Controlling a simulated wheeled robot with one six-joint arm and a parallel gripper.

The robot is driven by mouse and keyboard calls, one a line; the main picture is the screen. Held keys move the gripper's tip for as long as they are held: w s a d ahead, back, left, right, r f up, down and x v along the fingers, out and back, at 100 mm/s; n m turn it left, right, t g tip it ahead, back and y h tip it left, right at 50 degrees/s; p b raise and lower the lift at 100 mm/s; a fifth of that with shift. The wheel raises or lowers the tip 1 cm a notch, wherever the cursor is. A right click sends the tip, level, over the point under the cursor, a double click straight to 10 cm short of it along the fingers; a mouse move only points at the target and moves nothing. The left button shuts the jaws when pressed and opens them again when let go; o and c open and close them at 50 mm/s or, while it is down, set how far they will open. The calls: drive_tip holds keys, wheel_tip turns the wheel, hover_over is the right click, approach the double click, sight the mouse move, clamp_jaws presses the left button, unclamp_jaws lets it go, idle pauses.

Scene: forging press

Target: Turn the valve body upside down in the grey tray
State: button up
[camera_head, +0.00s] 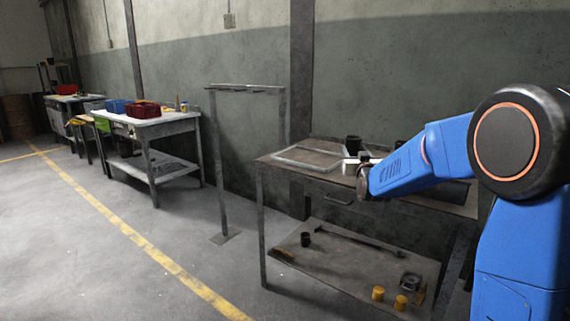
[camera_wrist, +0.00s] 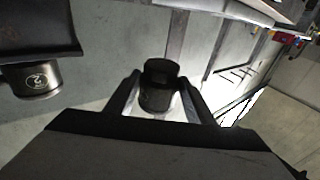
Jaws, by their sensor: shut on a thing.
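The dark valve body (camera_head: 353,143) shows just above my gripper (camera_head: 352,166) at the right end of the grey tray in the head view. In the wrist view the dark, roughly cylindrical valve body (camera_wrist: 158,84) sits between the two fingers of my gripper (camera_wrist: 160,98), which are shut on it. The grey tray (camera_head: 290,161) lies on the worktable top, a shallow frame with a low light rim. My arm and gripper hide its right end. I cannot tell whether the valve body touches the tray or which way up it is.
The worktable (camera_head: 266,161) has a lower shelf (camera_head: 340,262) with a dark cup (camera_head: 305,239), a long bar and yellow cylinders (camera_head: 378,293). A metal stand (camera_head: 222,165) is left of it. A bench (camera_head: 160,126) with coloured bins stands farther left. Open floor lies in front.

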sight(354, 152)
drive_tip(key=shift+r, duration=3.5)
drive_tip(key=m+h, duration=0.1)
drive_tip(key=m, duration=0.9)
drive_tip(key=shift+h, duration=0.3)
drive_tip(key=shift+m, duration=0.3)
drive_tip(key=m, duration=0.4)
drive_tip(key=shift+m+g+h, duration=0.3)
drive_tip(key=shift+h, duration=0.1)
drive_tip(key=m, duration=0.4)
drive_tip(key=shift+m, duration=0.3)
